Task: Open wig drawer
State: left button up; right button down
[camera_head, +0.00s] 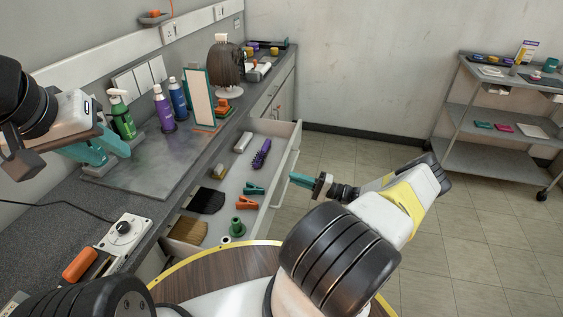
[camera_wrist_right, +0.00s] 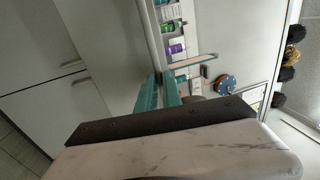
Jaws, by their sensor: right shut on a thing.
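An open drawer (camera_head: 264,190) juts out from under the counter in the head view. Inside lie a purple hairbrush (camera_head: 261,154), a black hair-like piece (camera_head: 206,200), a brown bristly piece (camera_head: 187,231) and coloured clips (camera_head: 253,188). My right gripper (camera_head: 296,179) is at the outer face of the drawer front, shut on what looks like its handle, which the fingers hide. Its teal fingers show in the right wrist view (camera_wrist_right: 159,92). My left gripper (camera_head: 118,150) hangs over the counter mat at the left; its finger gap is unclear.
Spray bottles (camera_head: 162,108), a framed mirror (camera_head: 201,97) and a dark-haired wig head (camera_head: 226,64) stand on the counter (camera_head: 165,205). A round wooden top (camera_head: 205,278) is close in front. A shelf trolley (camera_head: 484,117) stands far right. The tiled floor between is clear.

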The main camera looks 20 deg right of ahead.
jog(key=c, duration=1.5)
grip_release()
jog(key=v, duration=0.7)
jog(key=shift+s+d, duration=0.2)
jog(key=shift+d, duration=0.1)
jog(key=shift+f, duration=0.15)
